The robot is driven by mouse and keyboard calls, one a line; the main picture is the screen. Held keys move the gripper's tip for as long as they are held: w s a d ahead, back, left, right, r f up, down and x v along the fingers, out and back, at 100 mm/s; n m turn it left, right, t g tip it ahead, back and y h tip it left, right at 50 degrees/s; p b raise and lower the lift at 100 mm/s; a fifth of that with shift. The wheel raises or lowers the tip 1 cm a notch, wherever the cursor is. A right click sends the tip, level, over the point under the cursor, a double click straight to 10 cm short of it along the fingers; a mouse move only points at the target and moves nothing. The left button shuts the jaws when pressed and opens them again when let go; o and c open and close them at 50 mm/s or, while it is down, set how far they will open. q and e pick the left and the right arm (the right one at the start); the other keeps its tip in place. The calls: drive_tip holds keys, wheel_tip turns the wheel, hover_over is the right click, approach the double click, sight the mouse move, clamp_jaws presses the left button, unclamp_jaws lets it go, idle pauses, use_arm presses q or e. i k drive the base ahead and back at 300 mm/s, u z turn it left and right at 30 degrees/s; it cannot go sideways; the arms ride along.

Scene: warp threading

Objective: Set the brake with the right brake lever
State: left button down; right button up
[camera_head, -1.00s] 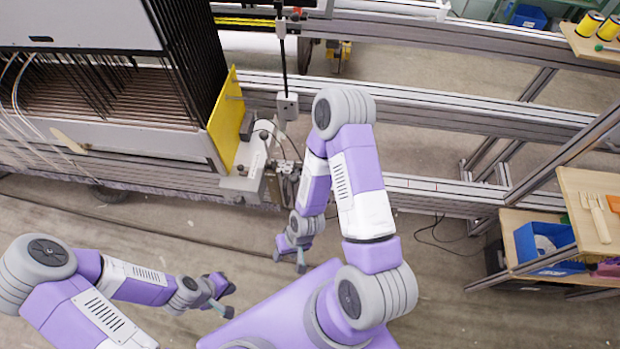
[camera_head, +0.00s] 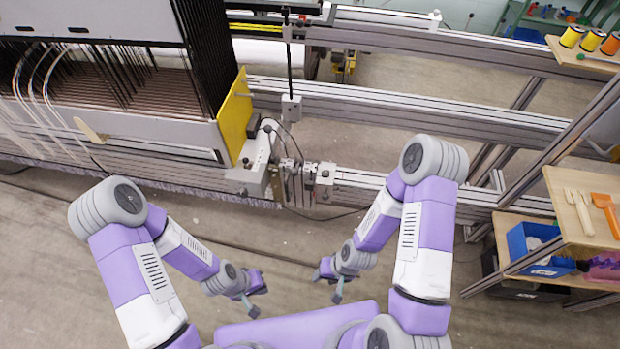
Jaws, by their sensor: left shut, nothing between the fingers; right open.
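The loom's right end has a yellow side plate (camera_head: 235,117) and a grey metal mechanism (camera_head: 256,166). A thin black upright rod (camera_head: 290,65) with a pale block (camera_head: 291,108) at its lower end stands just right of the plate. It may be the right brake lever, but I cannot tell for sure. My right gripper (camera_head: 328,285) is open and empty, low in front of the mechanism and apart from it. My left gripper (camera_head: 258,298) is shut and empty, further left and also apart from the loom.
Metal frame rails (camera_head: 420,112) run to the right behind the mechanism. A wooden shelf (camera_head: 580,235) at the right holds a comb-like tool and an orange tool, with a blue bin (camera_head: 538,262) below. Yellow and orange spools stand at the upper right. The floor before the loom is clear.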

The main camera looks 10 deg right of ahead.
sight(294, 172)
drive_tip(key=z, duration=0.15)
drive_tip(key=i, duration=0.5)
drive_tip(key=z, duration=1.2)
drive_tip(key=k, duration=0.85)
drive_tip(key=u, duration=1.2)
drive_tip(key=i, duration=0.5)
